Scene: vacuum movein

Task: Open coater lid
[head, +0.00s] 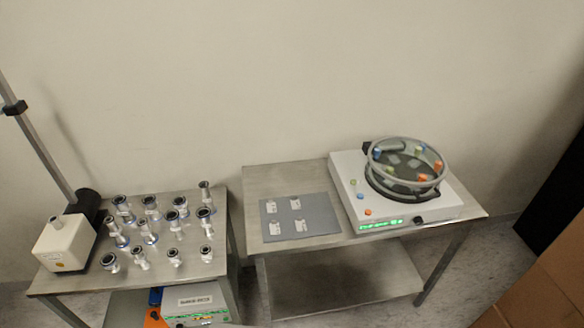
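The coater (350,179) is a white box on the right-hand metal table, with a green lit display on its front. Its lid (441,179) is a clear round cover with a grey rim, sitting over the dark round bowl on top. Coloured knobs, orange, yellow-green and blue, show around the lid. The lid rim looks slightly raised and tilted over the bowl; I cannot tell whether it is fully closed. Neither of my grippers shows in the head view.
A grey mat (328,215) with several small pale pieces lies left of the coater. The left table (60,284) holds several metal-and-white fittings and a white device (62,246) with a pole. A cardboard box (545,285) stands at lower right. A dark cabinet (556,205) stands at right.

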